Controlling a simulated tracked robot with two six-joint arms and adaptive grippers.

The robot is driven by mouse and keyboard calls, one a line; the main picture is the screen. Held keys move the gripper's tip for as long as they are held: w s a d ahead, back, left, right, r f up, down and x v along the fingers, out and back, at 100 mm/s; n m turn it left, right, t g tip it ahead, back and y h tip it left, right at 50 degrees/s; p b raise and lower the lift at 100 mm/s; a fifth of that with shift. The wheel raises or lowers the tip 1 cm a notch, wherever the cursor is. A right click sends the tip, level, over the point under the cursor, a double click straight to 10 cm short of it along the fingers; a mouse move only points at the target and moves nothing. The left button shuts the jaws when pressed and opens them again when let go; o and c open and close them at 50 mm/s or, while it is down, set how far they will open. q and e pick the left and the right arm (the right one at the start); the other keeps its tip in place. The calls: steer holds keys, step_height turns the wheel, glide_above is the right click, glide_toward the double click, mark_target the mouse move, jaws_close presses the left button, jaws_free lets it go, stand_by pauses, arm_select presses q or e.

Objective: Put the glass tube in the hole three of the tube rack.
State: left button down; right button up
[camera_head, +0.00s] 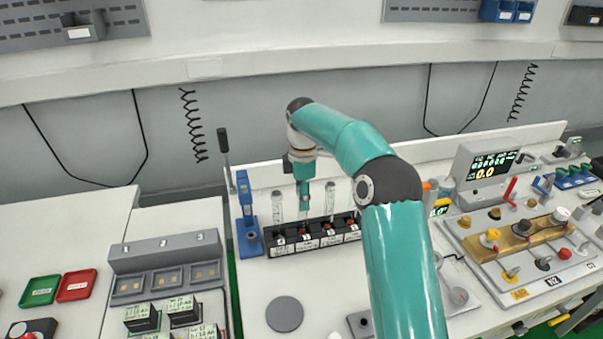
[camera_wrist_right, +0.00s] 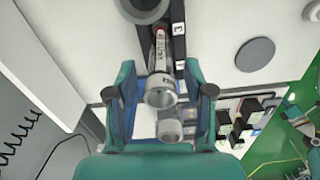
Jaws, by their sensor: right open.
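The black tube rack (camera_head: 317,240) stands on the white cart top with white number labels on its front; it also shows as a dark strip in the right wrist view (camera_wrist_right: 180,48). Clear glass tubes stand upright in it, at the left (camera_head: 277,205) and further right (camera_head: 329,198). My right gripper (camera_head: 303,203) points down over the rack's left part. In the right wrist view my right gripper (camera_wrist_right: 162,98) is open, with a glass tube (camera_wrist_right: 160,92) upright between its fingers. A second tube rim (camera_wrist_right: 169,131) lies just beyond. My left gripper is not in view.
A blue stand (camera_head: 248,215) is close left of the rack. A grey disc (camera_head: 284,314) lies in front, with clear white surface around it. A grey three-part holder (camera_head: 165,268) is at the left. A brass valve panel (camera_head: 520,237) is at the right.

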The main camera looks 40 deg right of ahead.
step_height(320, 180, up, 10)
steer(key=shift+f+p, duration=0.1)
steer(key=shift+p, duration=0.9)
